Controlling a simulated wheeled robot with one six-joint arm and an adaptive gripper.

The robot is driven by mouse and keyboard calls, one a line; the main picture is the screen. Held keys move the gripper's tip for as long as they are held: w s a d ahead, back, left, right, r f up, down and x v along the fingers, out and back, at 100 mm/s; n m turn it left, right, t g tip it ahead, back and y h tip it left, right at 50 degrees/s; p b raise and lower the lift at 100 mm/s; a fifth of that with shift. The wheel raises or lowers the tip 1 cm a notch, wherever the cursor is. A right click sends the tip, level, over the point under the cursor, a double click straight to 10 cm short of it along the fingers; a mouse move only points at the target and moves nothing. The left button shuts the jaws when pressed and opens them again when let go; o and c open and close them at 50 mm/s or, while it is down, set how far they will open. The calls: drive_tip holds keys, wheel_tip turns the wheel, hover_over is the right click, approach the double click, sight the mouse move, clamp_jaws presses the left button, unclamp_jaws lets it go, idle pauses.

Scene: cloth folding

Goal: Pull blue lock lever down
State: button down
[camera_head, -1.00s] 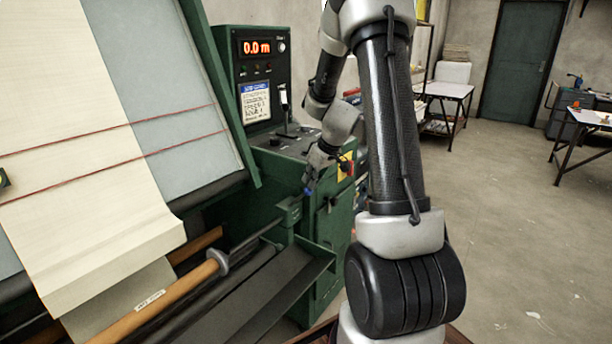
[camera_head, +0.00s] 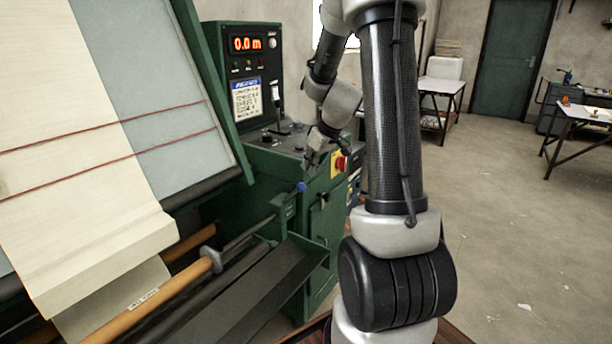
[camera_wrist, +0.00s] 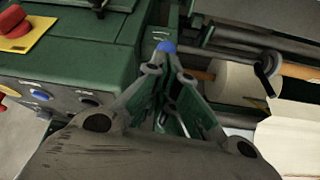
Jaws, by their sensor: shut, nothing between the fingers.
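The blue lock lever's round knob (camera_head: 301,187) shows in the head view beside the green bracket at the end of the roller shaft. Its short stem is hard to make out. My gripper (camera_head: 309,168) is just above and slightly right of the knob, pointing down. In the wrist view the blue knob (camera_wrist: 165,47) shows just beyond the fingertips (camera_wrist: 163,62), partly hidden by them. The fingers are shut with nothing between them. I cannot tell whether the tips touch the knob.
The green machine cabinet (camera_head: 318,225) stands behind and right of the lever, with a red stop button on a yellow plate (camera_wrist: 22,30). The cloth roll (camera_head: 165,292) and its shaft lie left. A dark tray (camera_head: 245,300) is below. Open floor is at right.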

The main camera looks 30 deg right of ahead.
drive_tip(key=v, duration=0.6)
drive_tip(key=shift+s+r, duration=0.2)
drive_tip(key=shift+r, duration=0.25)
drive_tip(key=s+a+r+m, duration=0.1)
drive_tip(key=s+a, duration=0.3)
drive_tip(key=s, duration=0.4)
drive_tip(key=s+a+r+h, duration=0.1)
drive_tip(key=s+a+r, duration=0.3)
drive_tip(key=s, duration=0.4)
drive_tip(key=s+a+r+m, duration=0.1)
drive_tip(key=s+a, duration=0.3)
drive_tip(key=s, duration=0.4)
drive_tip(key=shift+r+m+g, duration=0.3)
drive_tip(key=shift+r+g, duration=0.1)
drive_tip(key=shift+r, duration=0.35)
